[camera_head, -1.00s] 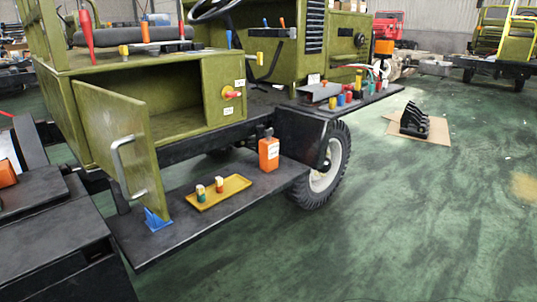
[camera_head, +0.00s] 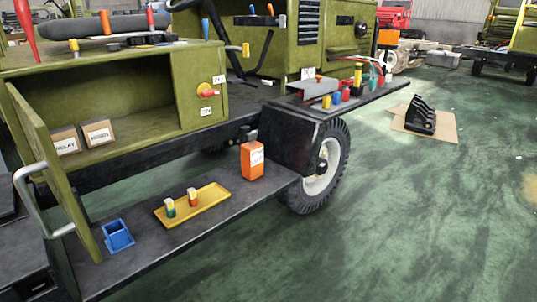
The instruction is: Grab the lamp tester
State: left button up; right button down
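I cannot tell for sure which thing is the lamp tester. A yellow tray (camera_head: 222,200) on the black running board holds two small capped cylinders, one with a green part (camera_head: 170,208) and one with a red part (camera_head: 193,197). An orange bottle-like container (camera_head: 252,161) with a white label stands upright to their right. A small blue holder (camera_head: 118,236) sits left of the tray. Several coloured handles stand on the vehicle's top, among them a red one (camera_head: 25,21), an orange one (camera_head: 105,22) and a blue one (camera_head: 205,28). Neither gripper is in view.
A green compartment stands open, its door (camera_head: 50,165) swung out at left with a grey handle. Two labelled boxes (camera_head: 66,142) (camera_head: 98,132) are inside. The black fender shelf (camera_head: 345,104) holds several coloured items. A wheel (camera_head: 325,168) stands below.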

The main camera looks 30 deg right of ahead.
aim_at(252, 156)
jog(key=i+l, duration=0.2)
jog(key=l, duration=0.15)
jog(key=i+l+z, duration=0.15)
jog(key=l, duration=0.2)
jog(key=i+l, duration=0.2)
jog(key=l, duration=0.15)
jog(key=z, duration=0.05)
